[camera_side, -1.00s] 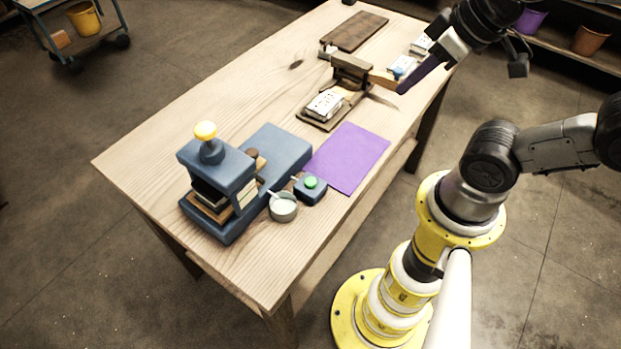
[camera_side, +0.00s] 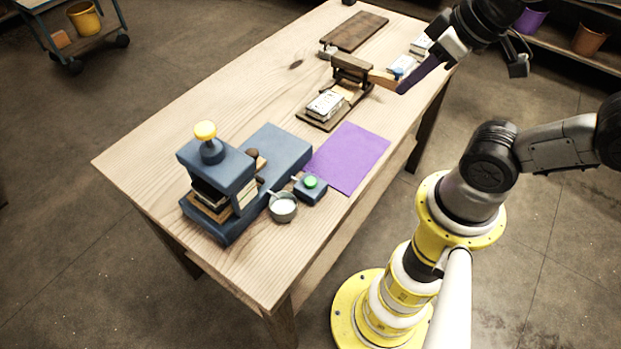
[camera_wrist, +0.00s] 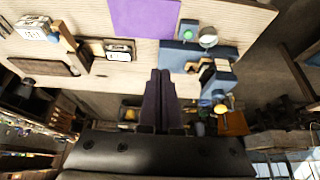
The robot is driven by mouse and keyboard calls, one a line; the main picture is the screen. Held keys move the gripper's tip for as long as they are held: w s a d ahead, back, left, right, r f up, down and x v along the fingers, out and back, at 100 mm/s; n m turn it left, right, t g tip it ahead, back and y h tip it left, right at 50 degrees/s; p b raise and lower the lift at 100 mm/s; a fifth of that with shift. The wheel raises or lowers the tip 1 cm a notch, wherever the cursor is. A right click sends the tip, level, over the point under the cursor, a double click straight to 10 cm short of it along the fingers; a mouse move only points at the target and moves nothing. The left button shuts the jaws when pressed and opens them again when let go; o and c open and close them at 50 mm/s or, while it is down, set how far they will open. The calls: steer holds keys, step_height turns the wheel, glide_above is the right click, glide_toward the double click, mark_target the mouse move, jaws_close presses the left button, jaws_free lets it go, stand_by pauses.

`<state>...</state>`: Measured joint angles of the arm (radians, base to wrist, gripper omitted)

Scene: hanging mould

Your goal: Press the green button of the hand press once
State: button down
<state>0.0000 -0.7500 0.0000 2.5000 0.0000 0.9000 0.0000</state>
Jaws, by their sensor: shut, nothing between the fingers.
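The blue hand press (camera_side: 282,150) stands on the near left end of the table, with a yellow knob (camera_side: 205,130) on top. Its green button (camera_side: 310,182) sits on a small blue box at the press's right side. In the wrist view the green button (camera_wrist: 188,34) shows up and right of my fingertips, and the press (camera_wrist: 172,57) lies just right of them. My gripper (camera_side: 402,90) is at the upper right in the side view, its purple fingers shut and empty, well away from the button. In the wrist view its fingertips (camera_wrist: 160,72) are together.
A grey cup (camera_side: 284,213) with white contents stands beside the button box. A purple mat (camera_side: 349,160) lies flat behind it. A wooden lever device (camera_side: 352,68) with a white block (camera_side: 325,105) stands farther back. A brown board (camera_side: 355,32) lies at the far end.

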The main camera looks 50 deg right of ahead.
steer(key=w+a+n+t+y, duration=0.1)
steer(key=w+a+n+t, duration=0.1)
steer(key=w+n, duration=0.3)
steer(key=w+a+n+t, duration=0.2)
steer(key=w+t, duration=0.1)
steer(key=w, duration=0.4)
steer(key=a+f+n+g+y, duration=0.1)
steer(key=a+f+n, duration=0.3)
steer(key=f, duration=0.9)
steer(key=shift+a+f+g, duration=0.15)
steer(key=shift+f+g, duration=0.15)
steer(key=shift+f, duration=0.1)
